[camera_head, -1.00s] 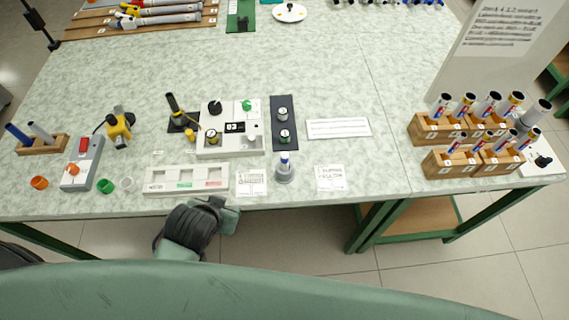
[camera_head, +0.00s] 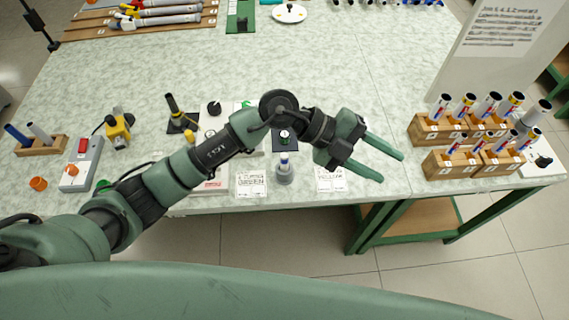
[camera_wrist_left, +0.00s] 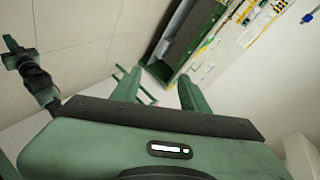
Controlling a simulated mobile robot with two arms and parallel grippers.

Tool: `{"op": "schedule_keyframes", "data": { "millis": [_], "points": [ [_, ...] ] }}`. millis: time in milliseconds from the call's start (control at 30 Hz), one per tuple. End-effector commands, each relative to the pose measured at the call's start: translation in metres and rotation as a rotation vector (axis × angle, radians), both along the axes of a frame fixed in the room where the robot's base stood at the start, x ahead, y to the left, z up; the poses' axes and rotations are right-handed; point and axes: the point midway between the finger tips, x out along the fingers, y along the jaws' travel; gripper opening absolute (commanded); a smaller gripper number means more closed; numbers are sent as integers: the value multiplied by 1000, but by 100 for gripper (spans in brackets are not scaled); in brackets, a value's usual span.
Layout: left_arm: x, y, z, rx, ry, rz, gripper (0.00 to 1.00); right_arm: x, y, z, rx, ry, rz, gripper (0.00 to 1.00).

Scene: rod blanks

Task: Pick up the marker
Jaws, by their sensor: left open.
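Several capped, marker-like rods (camera_head: 490,103) stand in wooden racks at the right of the table; I cannot tell whether one is the marker. Another upright piece with a blue top (camera_head: 284,160) stands in a small grey round holder (camera_head: 284,177) near the front edge. My left gripper (camera_head: 392,168) is open and empty, above the front of the table, left of the racks and apart from them. Its two fingers also show spread in the left wrist view (camera_wrist_left: 160,76), with nothing between them. My arm hides part of the devices at mid-table.
Two wooden racks (camera_head: 432,169) stand at the front right, before a leaning sign board (camera_head: 500,45). A small rack (camera_head: 42,147) and a switch box (camera_head: 82,165) are at the left. The table's middle right (camera_head: 350,80) is clear.

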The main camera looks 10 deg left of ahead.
Motion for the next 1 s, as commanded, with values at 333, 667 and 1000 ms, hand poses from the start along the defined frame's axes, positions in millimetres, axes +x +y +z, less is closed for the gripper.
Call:
{"op": "schedule_keyframes", "data": {
  "millis": [333,667,1000],
  "points": [
    [74,184,-84,1061,-26,126,45,0,0,-1,0,0,0,0],
    [79,206,-106,1159,-17,168,45,0,0,7,0,0,0,0],
    [73,204,-152,1156,-17,167,45,0,0,24,0,0,0,0]
  ]
}}
